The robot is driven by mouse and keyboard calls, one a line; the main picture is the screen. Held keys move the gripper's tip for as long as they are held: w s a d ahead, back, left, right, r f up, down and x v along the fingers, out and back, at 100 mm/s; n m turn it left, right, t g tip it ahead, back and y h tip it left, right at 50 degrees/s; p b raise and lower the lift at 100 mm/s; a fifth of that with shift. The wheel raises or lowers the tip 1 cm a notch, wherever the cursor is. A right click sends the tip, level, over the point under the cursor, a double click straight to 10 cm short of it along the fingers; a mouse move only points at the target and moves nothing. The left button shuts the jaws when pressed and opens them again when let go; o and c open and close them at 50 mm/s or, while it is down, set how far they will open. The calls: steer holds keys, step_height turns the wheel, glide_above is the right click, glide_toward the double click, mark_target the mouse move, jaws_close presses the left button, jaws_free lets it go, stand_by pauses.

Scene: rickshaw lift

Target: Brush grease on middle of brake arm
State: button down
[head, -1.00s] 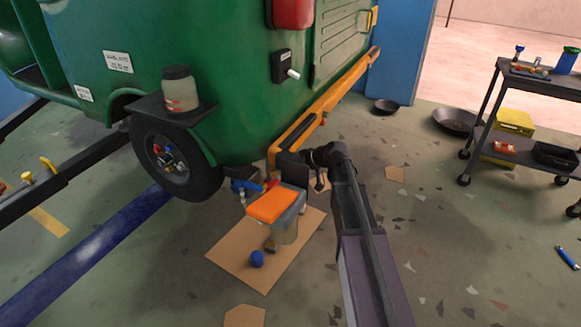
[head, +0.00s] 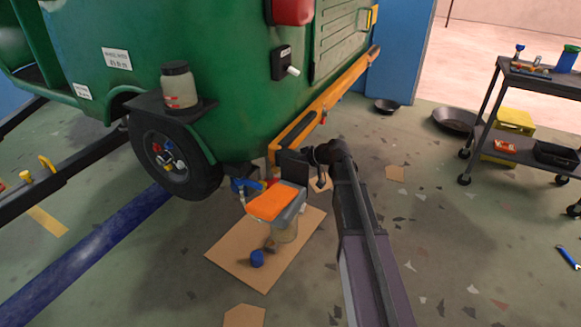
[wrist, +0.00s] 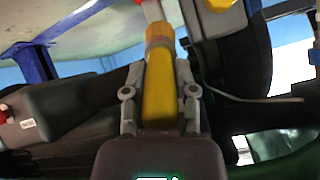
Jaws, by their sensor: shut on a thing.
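My gripper (wrist: 160,97) is shut on the yellow handle (wrist: 158,88) of a tool, probably the grease brush. The handle points up and away in the wrist view, and its far end meets a pale, reddish part (wrist: 152,10) at the top edge. Whether this is the brush head, and whether it touches anything, I cannot tell. I cannot pick out the brake arm with certainty. In the head view my arm reaches to the low rear corner of the green rickshaw (head: 240,110), and my fingers are hidden there.
An orange-topped grey tray (head: 272,203) stands close to my wrist, above cardboard (head: 230,255) with a blue object (head: 257,258). The rear wheel (head: 170,155) is to the left. A tool cart (head: 520,145) stands at the right. The floor between is mostly clear.

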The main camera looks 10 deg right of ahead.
steer(key=shift+w+d, duration=0.6)
steer(key=shift+w, duration=0.3)
steer(key=shift+f+b, duration=0.6)
steer(key=shift+a, duration=0.1)
steer(key=s+a, duration=0.2)
steer(key=s, duration=0.1)
steer(key=shift+s, duration=0.15)
stand_by(0.6)
